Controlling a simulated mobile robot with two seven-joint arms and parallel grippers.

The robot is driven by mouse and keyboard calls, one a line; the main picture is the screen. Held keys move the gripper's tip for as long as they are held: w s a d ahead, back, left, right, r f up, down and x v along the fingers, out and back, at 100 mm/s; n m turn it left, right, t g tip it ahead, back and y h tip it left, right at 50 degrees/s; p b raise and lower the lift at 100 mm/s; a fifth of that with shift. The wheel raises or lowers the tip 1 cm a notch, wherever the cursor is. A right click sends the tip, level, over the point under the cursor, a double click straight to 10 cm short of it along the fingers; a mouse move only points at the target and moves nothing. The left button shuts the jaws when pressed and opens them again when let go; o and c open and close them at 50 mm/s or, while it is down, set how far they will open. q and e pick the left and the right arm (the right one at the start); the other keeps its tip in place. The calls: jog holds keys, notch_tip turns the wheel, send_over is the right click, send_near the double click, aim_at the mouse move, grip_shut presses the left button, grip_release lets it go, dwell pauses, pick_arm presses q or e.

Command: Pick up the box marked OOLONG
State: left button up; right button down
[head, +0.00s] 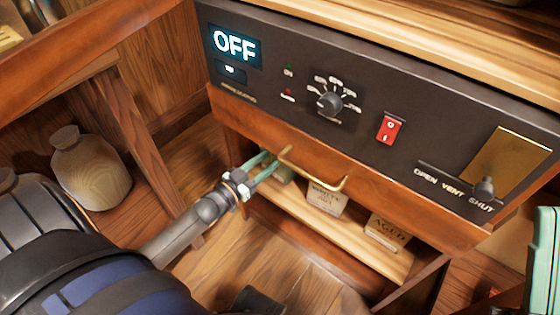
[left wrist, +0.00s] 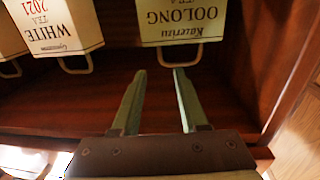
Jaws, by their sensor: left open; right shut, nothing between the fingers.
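The OOLONG box (left wrist: 183,22) is pale with upside-down lettering at the top of the left wrist view. A pale loop handle (left wrist: 180,66) is on its near side. My left gripper (left wrist: 159,73) is open, its green fingertips just short of the box, near the loop; I cannot tell whether they touch it. In the head view my left gripper (head: 266,167) reaches into the shelf below the control panel and largely hides a greenish box there. My right gripper (head: 545,250) shows only partly at the right edge, apart from the boxes.
A WHITE tea box (head: 326,198) and an AGED box (head: 388,232) stand further right on the wooden shelf (head: 345,232). A stoneware jar (head: 90,168) stands at left.

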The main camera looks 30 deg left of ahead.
pick_arm(q)
jog(key=w+b, duration=0.1)
jog(key=w, duration=0.1)
jog(key=w+b, duration=0.1)
jog(key=w, duration=0.1)
jog(key=w+d+b, duration=0.1)
jog(key=w, duration=0.1)
jog(key=shift+f, duration=0.35)
jog(key=shift+w, duration=0.3)
jog(key=shift+r, duration=0.1)
grip_shut()
dwell(0.8)
